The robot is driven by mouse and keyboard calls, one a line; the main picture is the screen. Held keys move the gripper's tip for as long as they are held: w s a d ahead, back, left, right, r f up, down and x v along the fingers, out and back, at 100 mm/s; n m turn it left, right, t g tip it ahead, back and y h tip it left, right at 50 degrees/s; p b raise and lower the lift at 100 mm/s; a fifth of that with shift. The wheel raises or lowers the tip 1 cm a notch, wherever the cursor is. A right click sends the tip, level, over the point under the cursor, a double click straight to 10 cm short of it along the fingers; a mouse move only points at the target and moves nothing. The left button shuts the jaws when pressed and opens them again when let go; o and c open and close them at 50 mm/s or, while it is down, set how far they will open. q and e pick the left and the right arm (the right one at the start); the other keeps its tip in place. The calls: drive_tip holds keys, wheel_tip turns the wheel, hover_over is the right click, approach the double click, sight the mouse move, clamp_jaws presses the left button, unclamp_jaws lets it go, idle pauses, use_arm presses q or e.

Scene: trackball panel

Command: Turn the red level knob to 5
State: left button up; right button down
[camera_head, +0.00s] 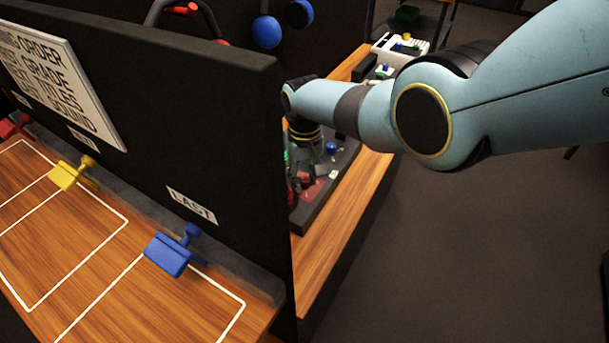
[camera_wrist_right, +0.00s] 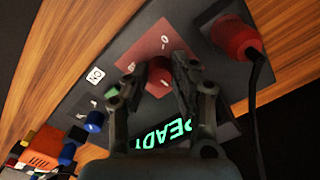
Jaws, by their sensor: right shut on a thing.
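The red level knob (camera_wrist_right: 158,72) sits on a dark red plate (camera_wrist_right: 138,48) with white marks on the dark panel. In the right wrist view my right gripper (camera_wrist_right: 156,76) has its two fingers on either side of the knob, shut on it. The setting the knob points to cannot be read. In the head view my right gripper (camera_head: 304,135) reaches down over the panel (camera_head: 318,210), just behind the black partition, and the knob is hard to make out there. My left gripper is not in view.
A green lit display (camera_wrist_right: 165,133) lies beside the gripper. A blue knob (camera_wrist_right: 95,120) and a larger red part with a black cable (camera_wrist_right: 237,40) are on the panel. The tall black partition (camera_head: 200,110) stands close left of my right arm. Open floor lies to the right.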

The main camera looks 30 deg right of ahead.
sight(305, 179)
drive_tip(key=shift+m, duration=0.6)
drive_tip(key=c, duration=1.1)
unclamp_jaws()
wheel_tip(305, 179, up, 12)
drive_tip(key=shift+s, duration=0.1)
